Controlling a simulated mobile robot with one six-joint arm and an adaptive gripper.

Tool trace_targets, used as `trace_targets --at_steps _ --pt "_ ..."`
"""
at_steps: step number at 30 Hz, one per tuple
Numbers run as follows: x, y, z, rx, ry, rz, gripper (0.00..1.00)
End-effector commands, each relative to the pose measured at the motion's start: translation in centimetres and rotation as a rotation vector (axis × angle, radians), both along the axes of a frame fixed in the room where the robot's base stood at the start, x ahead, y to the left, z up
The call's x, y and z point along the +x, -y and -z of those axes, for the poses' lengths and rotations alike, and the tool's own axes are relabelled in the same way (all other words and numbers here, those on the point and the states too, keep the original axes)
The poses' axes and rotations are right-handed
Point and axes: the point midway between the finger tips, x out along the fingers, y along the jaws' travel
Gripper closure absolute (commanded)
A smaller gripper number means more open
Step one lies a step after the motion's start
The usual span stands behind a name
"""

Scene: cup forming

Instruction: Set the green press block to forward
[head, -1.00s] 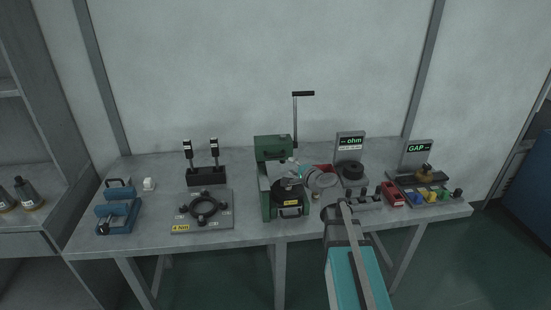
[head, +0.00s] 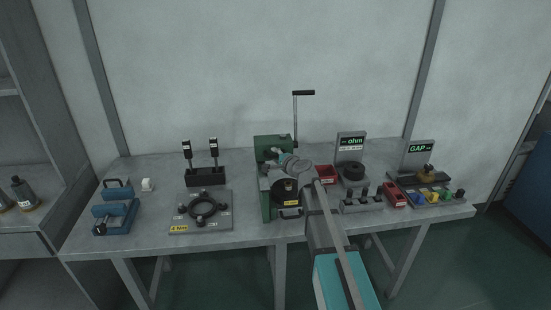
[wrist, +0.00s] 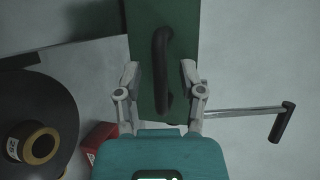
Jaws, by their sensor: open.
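The green press (head: 264,209) stands at the middle of the bench, with its green block (head: 272,141) at the top rear. In the wrist view the green block (wrist: 142,35) fills the upper middle and carries a black bar handle (wrist: 160,62). My gripper (wrist: 160,78) is open, with one finger on each side of the handle in that picture. I cannot tell whether the fingers touch it. In the head view my gripper (head: 277,154) is over the press, in front of the block, and my wrist hides part of the press.
A crank lever with a black grip (head: 303,93) rises behind the press; it also shows in the wrist view (wrist: 245,112). A red bin (head: 325,174) and the ohm stand (head: 350,143) are to the right. A black ring fixture (head: 203,207) is to the left.

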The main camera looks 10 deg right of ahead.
Motion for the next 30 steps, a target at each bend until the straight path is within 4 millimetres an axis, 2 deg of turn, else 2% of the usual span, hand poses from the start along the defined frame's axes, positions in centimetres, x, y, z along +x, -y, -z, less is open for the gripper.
trace_targets --at_steps 9,17,30 --pt "0.06 -0.04 0.00 0.000 0.000 0.000 0.51" --pt "0.06 -0.03 0.01 0.000 0.000 0.000 0.99" --pt "-0.35 -0.03 0.02 0.000 0.000 0.000 1.00"
